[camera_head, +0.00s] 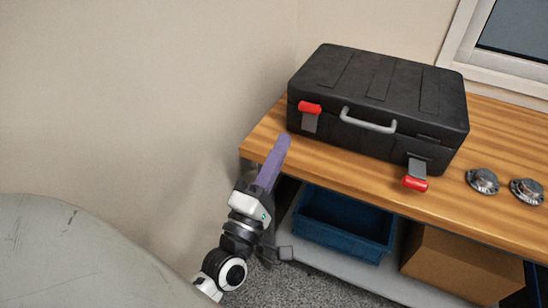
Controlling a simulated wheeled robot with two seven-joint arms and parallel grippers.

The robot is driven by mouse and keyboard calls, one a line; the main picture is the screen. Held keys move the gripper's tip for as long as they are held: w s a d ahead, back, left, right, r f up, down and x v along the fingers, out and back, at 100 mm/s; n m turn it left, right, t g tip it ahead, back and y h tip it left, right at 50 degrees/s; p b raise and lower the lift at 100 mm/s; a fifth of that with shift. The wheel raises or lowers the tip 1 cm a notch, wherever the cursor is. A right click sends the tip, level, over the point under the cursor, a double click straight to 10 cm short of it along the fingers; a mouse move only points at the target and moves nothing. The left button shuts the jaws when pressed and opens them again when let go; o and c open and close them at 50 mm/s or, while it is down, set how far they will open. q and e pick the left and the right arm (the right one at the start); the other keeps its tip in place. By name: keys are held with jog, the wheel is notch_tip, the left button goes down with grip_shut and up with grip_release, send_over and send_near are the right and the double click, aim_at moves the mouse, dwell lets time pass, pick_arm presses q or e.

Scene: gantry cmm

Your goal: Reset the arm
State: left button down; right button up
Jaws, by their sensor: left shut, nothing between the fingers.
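My left arm comes up from the bottom, left of centre. Its left gripper (284,141) has long purple fingers, which are shut with nothing between them. The fingers point up and to the right, at the left end of the wooden bench (322,158) in this view. The fingertips appear just in front of the left corner of a black case (380,90); I cannot tell the exact gap. The case lies closed on the bench, with a grey handle and two red-tipped latches, the right one hanging lower. My right gripper is not in view.
Two round metal parts (482,181) (527,191) sit on the bench at the right. A blue crate (343,228) and a cardboard box (460,265) stand on the shelf below. A scratched grey rounded surface (70,255) fills the lower left. A beige wall is behind.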

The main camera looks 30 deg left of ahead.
pick_arm(q)
jog(key=shift+s+d, duration=0.15)
jog(key=shift+s, duration=1.1)
jog(key=d+f+m+g+h, duration=0.45)
jog(key=f+m, duration=0.35)
jog(key=f, duration=0.2)
jog(key=s+d+f+m+g, duration=0.1)
jog(key=s+f+m+g, duration=0.2)
jog(key=f, duration=0.4)
jog(key=s+d+f+m+g+h, duration=0.1)
jog(key=s+f+m+g, duration=0.2)
jog(key=s+f+m, duration=0.3)
jog(key=s+d+f+m+g, duration=0.1)
jog(key=s+f+m+g, duration=0.2)
jog(key=f, duration=0.7)
jog(key=shift+s+m, duration=0.9)
